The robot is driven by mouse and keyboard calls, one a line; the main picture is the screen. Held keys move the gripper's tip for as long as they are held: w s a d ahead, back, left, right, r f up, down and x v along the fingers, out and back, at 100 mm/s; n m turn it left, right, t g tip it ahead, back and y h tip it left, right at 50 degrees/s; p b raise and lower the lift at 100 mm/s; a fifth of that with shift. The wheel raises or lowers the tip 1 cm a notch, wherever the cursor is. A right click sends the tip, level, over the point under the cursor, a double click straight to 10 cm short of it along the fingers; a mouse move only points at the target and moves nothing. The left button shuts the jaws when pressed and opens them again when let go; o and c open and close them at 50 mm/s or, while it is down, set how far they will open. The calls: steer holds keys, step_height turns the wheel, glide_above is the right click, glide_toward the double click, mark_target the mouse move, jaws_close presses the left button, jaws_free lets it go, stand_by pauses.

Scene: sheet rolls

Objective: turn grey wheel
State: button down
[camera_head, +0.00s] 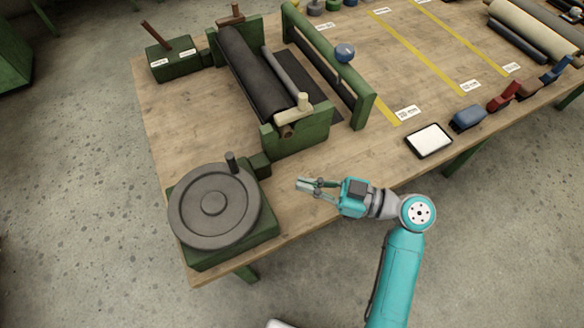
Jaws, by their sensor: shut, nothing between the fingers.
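The grey wheel (214,205) is a large round disc lying flat on a green base (233,248) at the near left corner of the table. A short dark handle (231,161) stands up from its far rim. My gripper (301,184) is at the end of the teal arm, to the right of the wheel and apart from it. Its fingers point left towards the wheel side. It is shut and holds nothing. Nothing hides the wheel.
A green roller frame (297,133) with a dark roll (252,72) stands behind the wheel. A green box with a lever (171,61) is at the far left. A white tablet (429,140) and several clamps lie right. Bare wooden table (172,119) shows left of the roller.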

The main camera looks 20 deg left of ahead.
mark_target(238, 167)
steer(key=a, duration=0.4)
steer(key=s+a, duration=0.1)
steer(key=a, duration=0.8)
steer(key=shift+s, duration=0.25)
steer(key=shift+a, duration=0.1)
steer(key=shift+w+a+n+g, duration=0.15)
steer(key=shift+n+g, duration=0.25)
steer(key=shift+g, duration=0.3)
steer(key=shift+w+a+g, duration=0.1)
steer(key=shift+a+g, duration=0.05)
steer(key=shift+g, duration=0.15)
